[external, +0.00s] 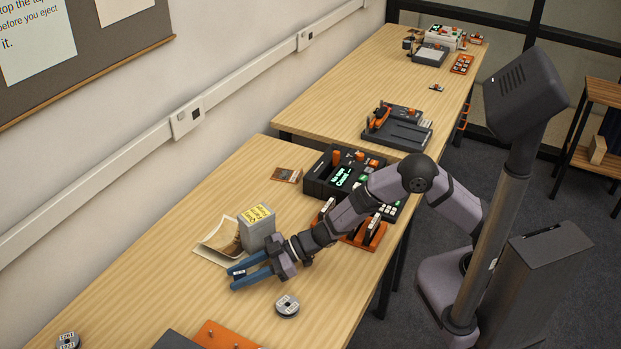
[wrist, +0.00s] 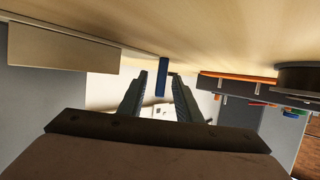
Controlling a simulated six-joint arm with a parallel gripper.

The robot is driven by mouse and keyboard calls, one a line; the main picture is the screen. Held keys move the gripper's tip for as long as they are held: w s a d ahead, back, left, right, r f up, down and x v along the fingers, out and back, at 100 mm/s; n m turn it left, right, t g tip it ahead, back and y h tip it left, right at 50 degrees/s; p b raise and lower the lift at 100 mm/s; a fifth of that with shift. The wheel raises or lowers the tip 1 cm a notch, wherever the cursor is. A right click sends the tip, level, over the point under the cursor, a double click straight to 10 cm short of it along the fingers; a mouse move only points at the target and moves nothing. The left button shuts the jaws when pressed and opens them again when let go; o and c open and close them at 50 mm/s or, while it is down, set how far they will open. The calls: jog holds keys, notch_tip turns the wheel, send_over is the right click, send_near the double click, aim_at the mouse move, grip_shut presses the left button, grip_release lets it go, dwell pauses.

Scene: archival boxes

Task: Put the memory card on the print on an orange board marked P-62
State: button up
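My gripper (external: 236,277) is low over the near table, its two blue-grey fingers spread and pointing left. In the wrist view a narrow blue piece (wrist: 161,77), possibly the memory card, shows between and just beyond the fingertips (wrist: 159,78), with gaps on both sides. In the external view a small pale-labelled item (external: 239,272) shows between the fingers. A small print on an orange-brown board (external: 286,175) lies left of the black console; its marking is too small to read. A curled print (external: 222,237) lies behind my gripper.
A grey box with a yellow label (external: 257,228) stands close behind my gripper. A round grey puck (external: 287,305) lies in front of it. An orange panel (external: 222,337) lies at the bottom edge. The black console (external: 340,172) and an orange rack (external: 364,235) are near my arm.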

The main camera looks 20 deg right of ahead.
aim_at(239, 273)
jog(key=shift+c, duration=0.3)
grip_shut()
jog(key=shift+r, duration=0.1)
notch_tip(239, 273, up, 10)
jog(key=shift+f+p, duration=0.1)
jog(key=shift+p, duration=0.55)
